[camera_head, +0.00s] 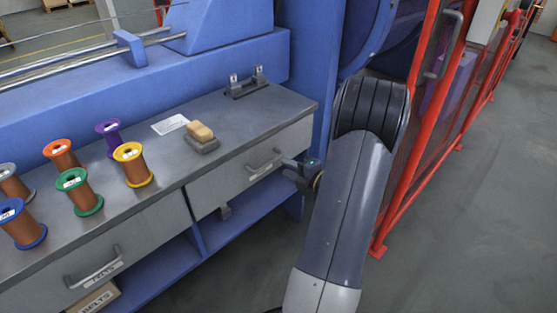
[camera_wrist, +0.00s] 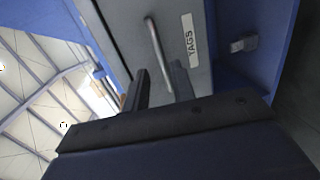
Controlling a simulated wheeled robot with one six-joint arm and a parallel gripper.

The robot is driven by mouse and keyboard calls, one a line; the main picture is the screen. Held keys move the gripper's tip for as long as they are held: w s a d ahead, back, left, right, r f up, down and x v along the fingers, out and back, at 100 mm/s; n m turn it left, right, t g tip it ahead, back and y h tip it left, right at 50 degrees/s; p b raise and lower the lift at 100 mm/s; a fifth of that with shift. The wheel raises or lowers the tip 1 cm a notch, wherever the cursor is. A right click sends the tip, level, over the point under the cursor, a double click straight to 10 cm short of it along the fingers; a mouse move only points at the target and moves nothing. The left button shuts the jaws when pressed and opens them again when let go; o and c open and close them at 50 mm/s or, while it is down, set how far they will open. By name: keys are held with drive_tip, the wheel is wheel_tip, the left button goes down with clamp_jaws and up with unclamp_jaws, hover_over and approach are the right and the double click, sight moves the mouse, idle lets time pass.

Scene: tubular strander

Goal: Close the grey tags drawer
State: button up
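The grey tags drawer (camera_head: 225,183) is the right-hand drawer under the bench top in the head view. Its front and white TAGS label (camera_wrist: 190,40) show in the wrist view. Its bar handle (camera_head: 265,161) also shows in the wrist view (camera_wrist: 154,45), just beyond my fingertips. I cannot tell how far the drawer stands out. My gripper (camera_head: 293,168) is to the right of the handle in the head view, partly hidden by my arm. In the wrist view my gripper (camera_wrist: 158,68) has its two fingers apart with nothing held between them.
The grey bench top (camera_head: 240,115) carries several wire spools and a sponge-like block (camera_head: 200,133). A second drawer (camera_head: 95,262) is at lower left, above a BELTS box (camera_head: 93,301). A red guard fence (camera_head: 415,150) stands close right of my arm. Open floor lies beyond it.

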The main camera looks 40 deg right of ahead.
sight(270, 161)
drive_tip(key=shift+v, duration=1.2)
drive_tip(key=shift+f, duration=0.1)
drive_tip(key=b+x, duration=0.3)
drive_tip(key=x, duration=0.8)
drive_tip(key=shift+a, duration=0.15)
drive_tip(key=v, duration=0.1)
drive_tip(key=b+v, duration=0.1)
drive_tip(key=v, duration=0.1)
drive_tip(key=shift+f, duration=0.2)
